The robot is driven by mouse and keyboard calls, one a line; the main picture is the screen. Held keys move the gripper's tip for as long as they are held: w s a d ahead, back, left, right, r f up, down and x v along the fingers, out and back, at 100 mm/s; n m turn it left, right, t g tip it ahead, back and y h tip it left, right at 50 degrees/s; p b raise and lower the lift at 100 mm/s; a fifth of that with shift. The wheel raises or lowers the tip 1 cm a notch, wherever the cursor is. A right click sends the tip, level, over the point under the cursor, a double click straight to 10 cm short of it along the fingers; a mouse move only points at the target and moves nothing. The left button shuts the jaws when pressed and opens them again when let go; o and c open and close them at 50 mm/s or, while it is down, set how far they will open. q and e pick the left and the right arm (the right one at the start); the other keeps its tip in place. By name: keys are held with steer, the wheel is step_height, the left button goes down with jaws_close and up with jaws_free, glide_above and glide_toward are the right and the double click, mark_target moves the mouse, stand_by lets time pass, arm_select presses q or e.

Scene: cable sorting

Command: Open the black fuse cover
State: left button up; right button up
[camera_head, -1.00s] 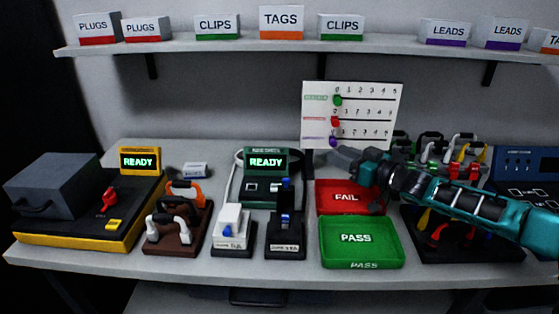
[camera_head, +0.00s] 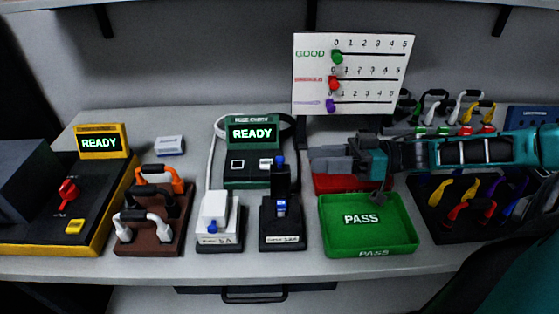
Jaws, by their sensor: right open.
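The black fuse holder (camera_head: 282,236) stands on the bench near the middle front, left of the green tray. Its black cover (camera_head: 281,181) stands upright at the holder's back, with a blue knob at its top. A blue fuse (camera_head: 281,208) shows in the holder in front of the cover. My right gripper (camera_head: 318,160) reaches in from the right, over the red tray. Its grey fingers point left, just right of the cover, and appear apart from it. It is open, with nothing seen between the fingers. My left gripper is not in view.
A white fuse holder (camera_head: 213,207) stands left of the black one. A green tester reading READY (camera_head: 252,151) is behind. The green PASS tray (camera_head: 375,239) and partly hidden red tray (camera_head: 331,184) lie right. A brown cable rack (camera_head: 143,243) stands left.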

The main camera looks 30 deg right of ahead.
mark_target(280, 158)
steer(key=b+x, duration=0.1)
steer(key=x, duration=0.7)
steer(key=shift+w+a, duration=0.15)
steer(key=shift+w, duration=0.1)
steer(key=shift+c, duration=0.3)
jaws_close()
